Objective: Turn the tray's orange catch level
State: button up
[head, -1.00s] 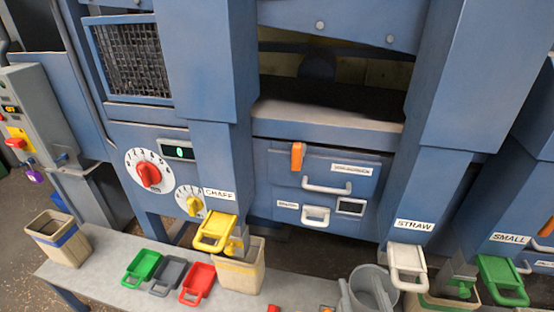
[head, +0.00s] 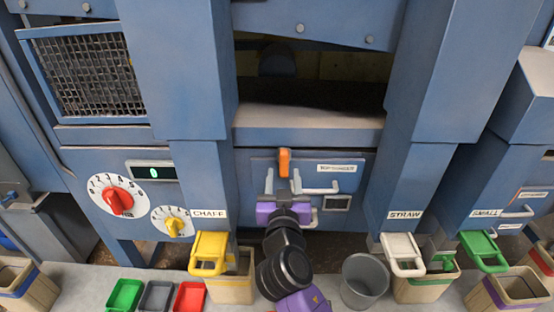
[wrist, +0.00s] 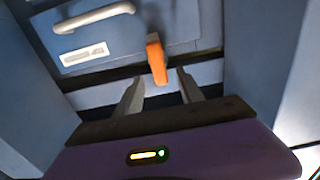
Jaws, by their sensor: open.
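The orange catch (head: 284,162) stands upright at the top left of the blue tray front (head: 262,172). In the wrist view the catch (wrist: 156,59) points almost along the picture's vertical, slightly tilted, with its free end towards the fingers. My gripper (head: 283,175) is open, its two grey fingers apart just below the catch in the head view. The wrist view also shows the open fingers (wrist: 160,92), with the catch between and just beyond their tips. I cannot tell whether either finger touches it.
The tray's white handle (head: 322,188) is right of my gripper, and shows in the wrist view (wrist: 94,18). Blue chutes flank the tray, with a yellow gate (head: 209,252) and a white gate (head: 402,254). A grey bucket (head: 364,280) stands on the bench near my arm.

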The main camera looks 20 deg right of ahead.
aim_at(284, 164)
jog(key=p+x, duration=0.1)
jog(key=x, duration=0.6)
jog(key=shift+s, duration=0.1)
grip_shut()
